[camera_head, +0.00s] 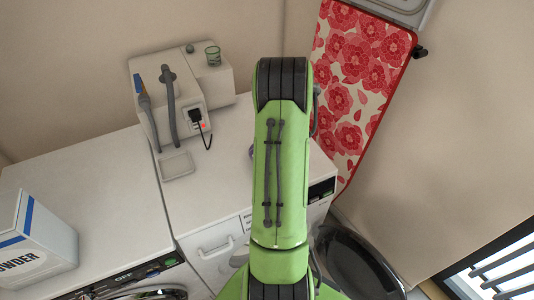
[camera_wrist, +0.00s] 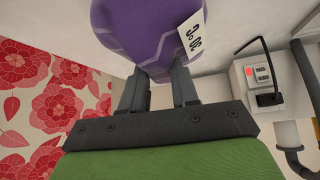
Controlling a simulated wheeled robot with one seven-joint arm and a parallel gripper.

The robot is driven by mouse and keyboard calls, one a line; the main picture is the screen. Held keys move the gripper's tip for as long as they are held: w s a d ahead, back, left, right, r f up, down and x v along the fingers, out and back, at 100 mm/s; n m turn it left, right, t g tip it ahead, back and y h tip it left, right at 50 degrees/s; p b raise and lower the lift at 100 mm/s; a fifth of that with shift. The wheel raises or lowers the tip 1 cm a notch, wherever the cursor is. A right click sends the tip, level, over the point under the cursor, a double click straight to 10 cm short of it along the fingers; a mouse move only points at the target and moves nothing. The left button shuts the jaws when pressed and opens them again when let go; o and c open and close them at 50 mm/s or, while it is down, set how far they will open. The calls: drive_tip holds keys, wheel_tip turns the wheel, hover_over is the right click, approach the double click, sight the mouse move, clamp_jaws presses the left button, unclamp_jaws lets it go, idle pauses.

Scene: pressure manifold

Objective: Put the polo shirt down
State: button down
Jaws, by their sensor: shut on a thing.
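The polo shirt (camera_wrist: 142,30) shows in the wrist view as a rounded purple bundle with faint lighter lines and a white tag with dark marks. My gripper (camera_wrist: 158,76) is shut on its near edge. In the head view only a small purple bit of the shirt (camera_head: 251,153) shows at the left side of my green arm. The arm hides the rest of it and my gripper there. I cannot tell whether the shirt touches the white machine top under it.
A white washing machine (camera_head: 207,192) stands beneath my arm, with another at left bearing a powder box (camera_head: 38,245). A socket box with pipes (camera_head: 172,98) stands behind. A red flowered ironing board (camera_head: 358,80) leans at right. A dark basin (camera_head: 350,265) is below right.

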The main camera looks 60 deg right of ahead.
drive_tip(key=shift+f, duration=1.1)
drive_tip(key=shift+f, duration=0.1)
drive_tip(key=shift+f+b, duration=0.15)
drive_tip(key=shift+b, duration=0.15)
drive_tip(key=c, duration=0.8)
unclamp_jaws()
drive_tip(key=shift+c, duration=0.2)
